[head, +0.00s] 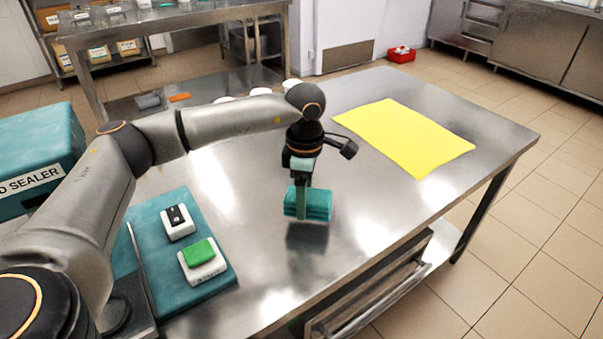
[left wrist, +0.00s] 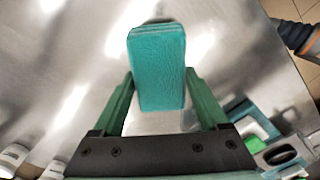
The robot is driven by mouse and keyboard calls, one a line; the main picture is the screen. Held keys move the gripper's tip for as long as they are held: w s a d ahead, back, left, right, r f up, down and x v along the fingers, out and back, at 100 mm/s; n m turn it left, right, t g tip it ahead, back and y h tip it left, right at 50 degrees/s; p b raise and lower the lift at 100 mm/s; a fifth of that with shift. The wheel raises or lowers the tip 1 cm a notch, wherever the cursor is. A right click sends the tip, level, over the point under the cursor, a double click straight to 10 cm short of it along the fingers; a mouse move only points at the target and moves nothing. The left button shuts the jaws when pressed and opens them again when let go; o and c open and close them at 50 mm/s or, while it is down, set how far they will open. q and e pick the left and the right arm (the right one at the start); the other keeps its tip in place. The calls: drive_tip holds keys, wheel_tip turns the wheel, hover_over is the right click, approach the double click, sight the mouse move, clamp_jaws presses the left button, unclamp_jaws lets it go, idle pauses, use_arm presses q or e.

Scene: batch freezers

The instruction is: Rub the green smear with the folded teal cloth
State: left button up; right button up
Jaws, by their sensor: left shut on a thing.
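The folded teal cloth (head: 318,205) is a thick block held in my left gripper (head: 302,192) over the middle of the steel table (head: 400,215). A dark reflection on the steel lies just below it, and the cloth looks a little above the surface. In the left wrist view the cloth (left wrist: 157,68) sits between the two green fingers of my left gripper (left wrist: 158,88) and sticks out beyond their tips. I cannot make out a green smear in either view. My right gripper is not in view.
A yellow sheet (head: 405,136) lies flat on the table at the right. At the left are a teal sealer (head: 35,150) and its base with a black switch (head: 177,214) and a green button (head: 198,252). White round containers (head: 291,85) stand at the table's far edge. Bare steel surrounds the cloth.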

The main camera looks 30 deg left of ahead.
use_arm(q)
wheel_tip(320, 180, up, 2)
drive_tip(key=shift+r+p, duration=0.1)
drive_tip(key=shift+p, duration=0.45)
drive_tip(key=shift+r+p, duration=0.7)
drive_tip(key=shift+r, duration=0.35)
